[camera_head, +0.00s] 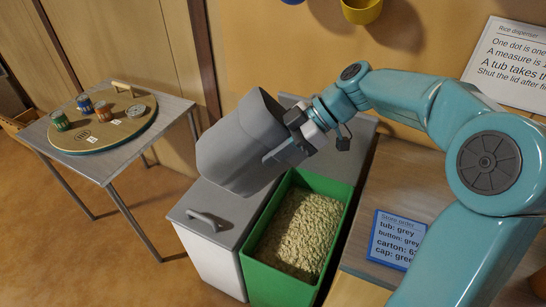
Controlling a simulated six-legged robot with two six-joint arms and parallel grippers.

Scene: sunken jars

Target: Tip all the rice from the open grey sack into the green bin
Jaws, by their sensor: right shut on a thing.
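The grey sack (237,142) is held up in the air, tilted, above and to the left of the green bin. My right gripper (284,150) is shut on the sack's right side. The sack's mouth and inside are hidden, so I cannot tell whether rice is left in it. The green bin (338,185) stands open below, with a bed of pale rice (300,232) in it. No falling rice shows. My left gripper is not in view.
A lidded white container (213,218) with a grey handle stands left of the bin. A side table (170,103) with a round board and several small jars is further left. A wooden counter (400,180) with a blue order card (396,240) is right. A yellow cup (361,10) hangs above.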

